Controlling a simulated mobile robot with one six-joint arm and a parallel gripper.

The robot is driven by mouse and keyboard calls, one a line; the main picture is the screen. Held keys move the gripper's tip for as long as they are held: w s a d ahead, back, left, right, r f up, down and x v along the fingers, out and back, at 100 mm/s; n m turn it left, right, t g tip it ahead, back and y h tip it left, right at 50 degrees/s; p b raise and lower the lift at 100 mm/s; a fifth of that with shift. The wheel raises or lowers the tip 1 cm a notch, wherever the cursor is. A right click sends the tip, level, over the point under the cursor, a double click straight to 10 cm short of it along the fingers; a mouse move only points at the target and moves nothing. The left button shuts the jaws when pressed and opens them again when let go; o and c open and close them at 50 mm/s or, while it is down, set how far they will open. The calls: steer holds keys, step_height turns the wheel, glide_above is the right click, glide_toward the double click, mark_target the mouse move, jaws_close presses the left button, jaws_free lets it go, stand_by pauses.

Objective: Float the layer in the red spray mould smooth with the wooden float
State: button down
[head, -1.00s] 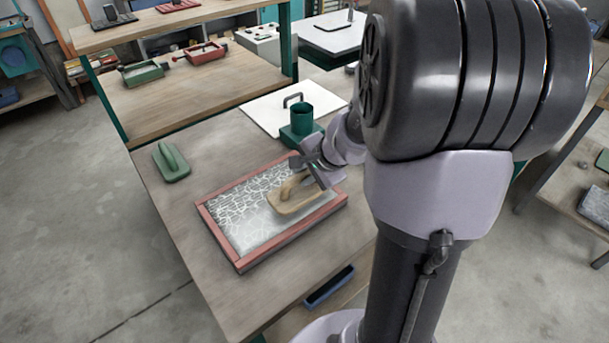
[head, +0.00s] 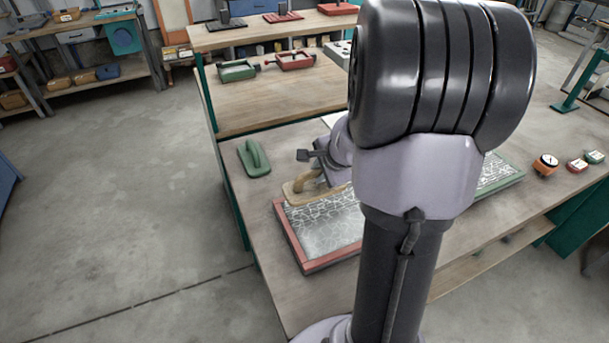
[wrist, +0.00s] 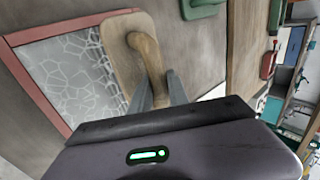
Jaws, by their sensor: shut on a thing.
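The red spray mould (head: 289,240) lies on the workbench, partly hidden behind my arm in the head view. Its layer (head: 328,232) is grey-white with a net of pale fibre lines; a smoother patch shows nearer the front. My gripper (head: 318,172) is shut on the handle of the wooden float (head: 301,187), which is over the mould's far left corner. In the wrist view the fingers (wrist: 160,92) hold the handle of the float (wrist: 122,72), and the red rim (wrist: 70,28) runs beside it. I cannot tell whether the float touches the layer.
A green float (head: 254,158) rests on the bench left of the mould. A green-framed mould (head: 500,178) lies to the right behind my arm. An orange dial (head: 545,164) stands further right.

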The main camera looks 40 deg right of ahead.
steer(key=shift+s+d+f+b, duration=0.15)
steer(key=shift+f+b, duration=0.35)
step_height(320, 180, down, 7)
steer(key=b, duration=0.6)
steer(key=shift+d+r, duration=0.1)
steer(key=shift+r, duration=0.1)
steer(key=shift+f+b, duration=0.15)
steer(key=shift+b, duration=0.2)
